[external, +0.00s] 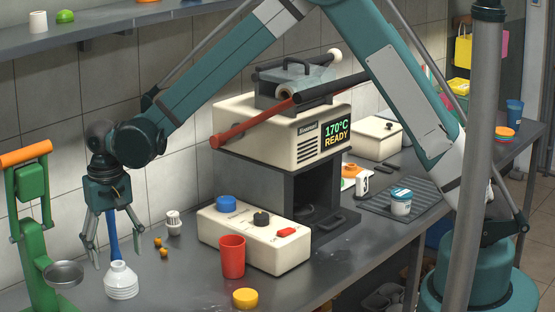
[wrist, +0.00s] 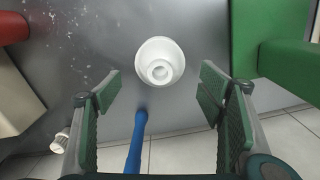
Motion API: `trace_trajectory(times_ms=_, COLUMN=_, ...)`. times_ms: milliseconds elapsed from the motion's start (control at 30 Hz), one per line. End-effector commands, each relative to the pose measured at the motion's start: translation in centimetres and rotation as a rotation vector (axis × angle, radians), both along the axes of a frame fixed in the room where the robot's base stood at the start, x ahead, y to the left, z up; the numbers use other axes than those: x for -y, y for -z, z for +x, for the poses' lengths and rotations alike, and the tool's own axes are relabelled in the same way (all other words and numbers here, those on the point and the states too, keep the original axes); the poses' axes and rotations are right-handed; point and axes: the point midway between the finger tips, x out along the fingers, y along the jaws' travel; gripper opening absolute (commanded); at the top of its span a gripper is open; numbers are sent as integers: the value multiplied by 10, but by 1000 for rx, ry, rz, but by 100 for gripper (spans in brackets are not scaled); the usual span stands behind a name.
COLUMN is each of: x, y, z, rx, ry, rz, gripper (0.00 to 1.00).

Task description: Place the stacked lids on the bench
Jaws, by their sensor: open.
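A white ribbed stack (external: 120,280), which looks like the stacked lids, stands on the grey bench (external: 190,288) near its left end. In the wrist view the white stack (wrist: 160,60) shows from above as round, with a smaller ring on top, resting on the bench (wrist: 90,65) a short way from its edge. My gripper (external: 118,260) points down above the stack, its fingers wide apart and empty. In the wrist view my gripper (wrist: 160,92) has the stack just beyond the fingertips, roughly centred between them. The fingers appear clear of it.
A blue rod (external: 112,238) shows between the fingers, close to the stack; contact is unclear. A green press with a pan (external: 63,273) stands at left. A red cup (external: 232,256), control box (external: 275,250), yellow piece (external: 245,298) and small white ribbed piece (external: 174,224) stand right.

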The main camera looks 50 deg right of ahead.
Motion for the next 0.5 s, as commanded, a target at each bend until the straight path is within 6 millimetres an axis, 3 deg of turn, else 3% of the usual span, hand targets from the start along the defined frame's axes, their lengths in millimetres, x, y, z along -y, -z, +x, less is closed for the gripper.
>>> trace_trajectory(times_ms=200, x=0, y=-30, z=0, rx=0, ry=0, rz=0, gripper=68)
trace_trajectory(times_ms=500, x=0, y=-43, z=0, rx=0, ry=0, rz=0, gripper=68)
